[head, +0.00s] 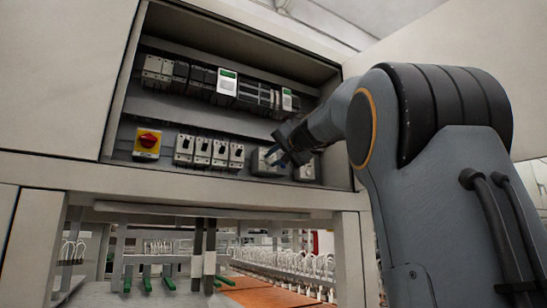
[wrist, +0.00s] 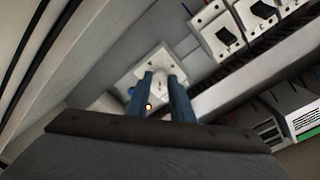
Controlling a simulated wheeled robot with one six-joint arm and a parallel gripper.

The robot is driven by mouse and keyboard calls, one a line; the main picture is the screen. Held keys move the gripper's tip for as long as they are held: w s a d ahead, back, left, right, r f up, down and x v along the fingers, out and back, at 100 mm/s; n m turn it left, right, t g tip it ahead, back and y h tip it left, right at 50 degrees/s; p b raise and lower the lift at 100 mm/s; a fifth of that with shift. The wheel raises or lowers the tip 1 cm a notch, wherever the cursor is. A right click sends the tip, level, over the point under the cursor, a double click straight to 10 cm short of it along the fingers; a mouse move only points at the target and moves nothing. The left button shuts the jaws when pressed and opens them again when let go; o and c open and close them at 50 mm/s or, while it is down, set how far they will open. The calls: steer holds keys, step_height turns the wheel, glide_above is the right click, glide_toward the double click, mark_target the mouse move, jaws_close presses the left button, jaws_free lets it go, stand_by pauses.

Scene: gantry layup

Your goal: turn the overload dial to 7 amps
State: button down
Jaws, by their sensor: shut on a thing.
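The overload unit (wrist: 160,57) is a pale box on the panel, seen between and beyond my fingers in the wrist view. Its small pale dial (wrist: 158,82) lies between the fingertips. My gripper (wrist: 165,85) is shut on the dial, one bluish finger on each side. The dial's scale and pointer cannot be read. In the head view my gripper (head: 281,154) reaches into the open cabinet from the right, in front of the pale unit (head: 262,165), and hides part of it. The dial cannot be made out there.
The cabinet frame (head: 240,190) edges the opening. Left of my gripper is a row of white breakers (head: 203,151), then a red-and-yellow rotary switch (head: 147,143). Another pale unit (head: 306,171) sits close on the right. Dark modules (head: 257,96) line the rail above.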

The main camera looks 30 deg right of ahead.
steer(key=shift+m, duration=0.6)
steer(key=c, duration=1.6)
jaws_free()
steer(key=shift+o, duration=0.2)
steer(key=s+b, duration=0.3)
steer(key=s, duration=0.4)
steer(key=shift+s+r, duration=0.15)
steer(key=shift+s, duration=0.25)
